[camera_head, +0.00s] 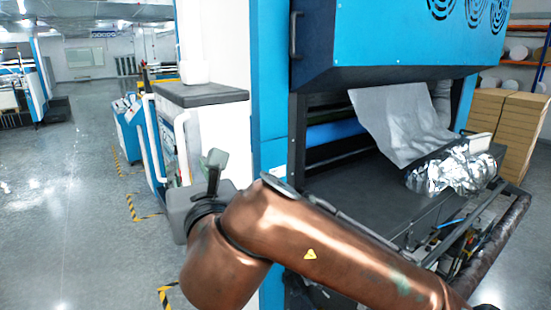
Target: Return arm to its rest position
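My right arm (315,250), copper-brown with a yellow warning triangle, runs from the lower right edge to a bent joint at centre-left. Its other link goes down to the bottom edge. A small grey-green and black part (212,172), apparently my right gripper, sticks up behind the bend. It is partly hidden by the arm, and its fingers cannot be made out clearly. I see nothing held there. My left gripper is not in view.
A blue and black laminating machine (400,50) stands close behind the arm, with silvery film (400,125) and a crumpled foil bundle (452,172) on its dark bed. Cardboard boxes (510,130) stand at the right. A grey-topped cabinet (200,94) stands left of the machine. The left floor is open.

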